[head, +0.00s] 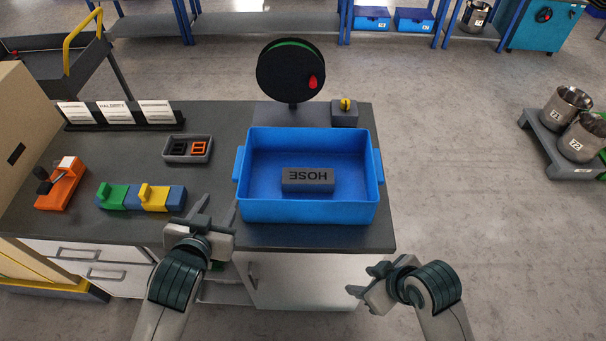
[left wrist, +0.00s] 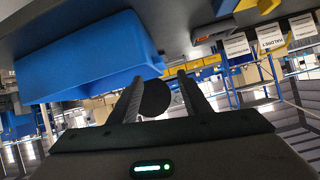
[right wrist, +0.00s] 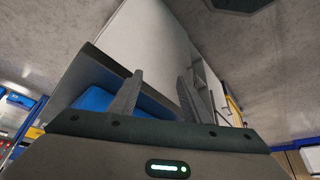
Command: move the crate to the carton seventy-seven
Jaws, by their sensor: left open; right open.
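The blue crate (head: 256,211) stands upright on the dark worktop at its right end. A grey block marked HOSE (head: 307,180) lies inside it. My left gripper (head: 206,226) is open and empty, near the worktop's front edge, left of the crate and apart from it. The crate also shows at upper left in the left wrist view (left wrist: 85,65). My right gripper (head: 366,280) is open and empty, in front of the worktop and to the right below the crate. Part of the crate shows in the right wrist view (right wrist: 97,99). A brown carton (head: 25,130) stands at the far left; no number is readable on it.
Green, blue and yellow blocks (head: 140,197), an orange device (head: 62,184) and a small grey tray (head: 187,149) lie left of the crate. A round black disc on a stand (head: 290,75) and a yellow-topped box (head: 344,113) are behind it. Floor right of the worktop is open, up to a pallet with metal pots (head: 560,150).

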